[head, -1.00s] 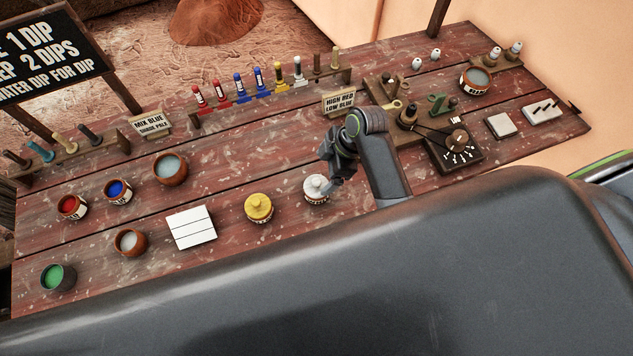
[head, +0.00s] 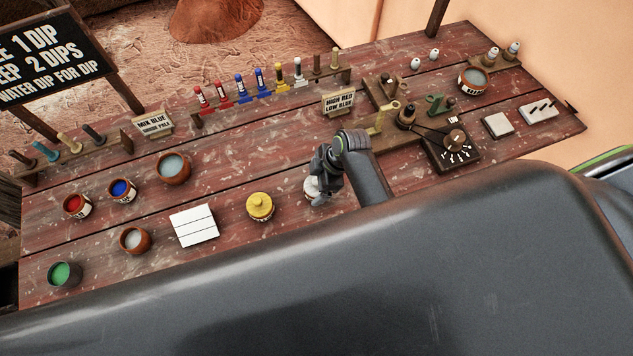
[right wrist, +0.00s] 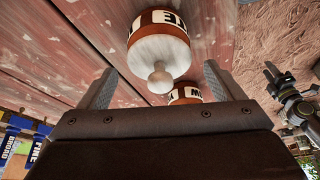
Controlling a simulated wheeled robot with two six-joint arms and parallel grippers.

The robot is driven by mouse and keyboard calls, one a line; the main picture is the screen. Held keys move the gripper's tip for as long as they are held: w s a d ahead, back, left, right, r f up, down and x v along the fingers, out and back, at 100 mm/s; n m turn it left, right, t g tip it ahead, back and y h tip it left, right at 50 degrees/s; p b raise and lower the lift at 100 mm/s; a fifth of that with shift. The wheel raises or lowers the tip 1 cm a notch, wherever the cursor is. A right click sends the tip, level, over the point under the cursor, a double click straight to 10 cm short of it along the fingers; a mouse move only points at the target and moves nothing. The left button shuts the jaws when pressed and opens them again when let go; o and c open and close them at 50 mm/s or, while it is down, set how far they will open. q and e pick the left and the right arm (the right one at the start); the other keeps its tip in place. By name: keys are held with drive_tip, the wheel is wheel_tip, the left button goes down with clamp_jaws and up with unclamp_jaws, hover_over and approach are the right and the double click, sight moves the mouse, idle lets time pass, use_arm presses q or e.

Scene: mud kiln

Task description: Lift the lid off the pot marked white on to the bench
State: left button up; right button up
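The pot marked white (head: 311,192) stands on the bench, its white lid partly hidden by my right gripper in the head view. In the right wrist view the white lid (right wrist: 158,58) with its round knob (right wrist: 160,82) is still on the pot, above a brown and white lettered band. My right gripper (right wrist: 158,88) is open, with one finger either side of the knob's line and no visible contact. In the head view my right gripper (head: 322,187) is right over the pot.
A yellow-lidded pot (head: 260,206) stands left of the white one, then a white tile (head: 194,226) and open colour pots. A sign (head: 338,102) and a wooden stand (head: 388,118) are behind my right gripper. Bare bench (head: 250,155) lies behind the yellow pot.

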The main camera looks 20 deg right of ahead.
drive_tip(key=c, duration=1)
drive_tip(key=shift+c, duration=0.2)
wheel_tip(320, 180, up, 10)
drive_tip(key=shift+f+b, duration=0.2)
drive_tip(key=shift+b, duration=0.75)
drive_tip(key=shift+r, duration=0.25)
